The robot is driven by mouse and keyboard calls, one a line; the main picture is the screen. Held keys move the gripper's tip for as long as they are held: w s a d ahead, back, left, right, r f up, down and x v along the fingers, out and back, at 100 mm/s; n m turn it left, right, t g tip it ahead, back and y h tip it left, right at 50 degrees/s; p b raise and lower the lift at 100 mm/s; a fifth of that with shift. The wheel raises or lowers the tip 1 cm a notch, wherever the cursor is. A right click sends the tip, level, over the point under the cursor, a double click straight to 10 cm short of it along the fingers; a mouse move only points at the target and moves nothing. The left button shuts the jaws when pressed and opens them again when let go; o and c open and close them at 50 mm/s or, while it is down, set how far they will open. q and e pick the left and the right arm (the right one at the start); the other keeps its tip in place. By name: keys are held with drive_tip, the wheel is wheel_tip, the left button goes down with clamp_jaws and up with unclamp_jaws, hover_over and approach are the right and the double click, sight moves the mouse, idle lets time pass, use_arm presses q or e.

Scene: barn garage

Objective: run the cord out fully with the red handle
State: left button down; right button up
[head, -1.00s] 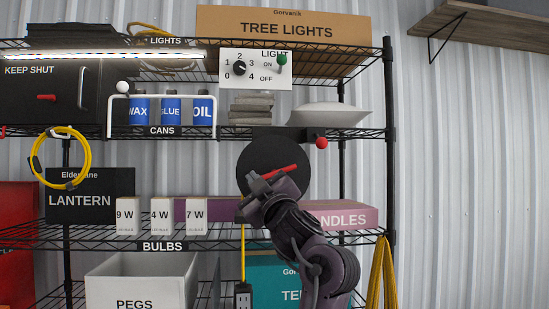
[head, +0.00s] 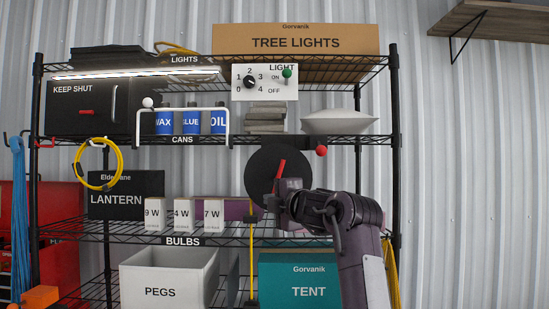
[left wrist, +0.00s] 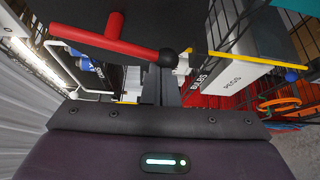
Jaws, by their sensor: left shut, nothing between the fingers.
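A round black reel (head: 262,166) hangs below the middle shelf, with a short red handle (head: 281,168) tilted near upright on its face. A yellow cord (head: 251,262) hangs straight down from under the reel past the bulb shelf; its lower end is hard to make out. My left gripper (head: 283,191) is shut and empty, just below the red handle and in front of the reel's lower right. In the left wrist view, the red handle (left wrist: 112,42) crosses above the shut fingers (left wrist: 160,87), with a dark ball beside its end. Contact cannot be told. My right gripper is out of view.
A switch panel (head: 264,82) is above. A pegs bin (head: 165,283) and a tent box (head: 300,278) stand below. A yellow cord coil (head: 98,165) hangs left.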

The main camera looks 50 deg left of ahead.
use_arm(q)
drive_tip(key=shift+w+d+f+n+h+p, duration=0.15)
drive_tip(key=shift+w+d+n+h+p, duration=0.35)
drive_tip(key=shift+w+n+h, duration=0.5)
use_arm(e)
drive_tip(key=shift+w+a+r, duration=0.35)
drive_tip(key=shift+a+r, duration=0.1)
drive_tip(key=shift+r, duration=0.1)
use_arm(q)
drive_tip(key=shift+d, duration=0.3)
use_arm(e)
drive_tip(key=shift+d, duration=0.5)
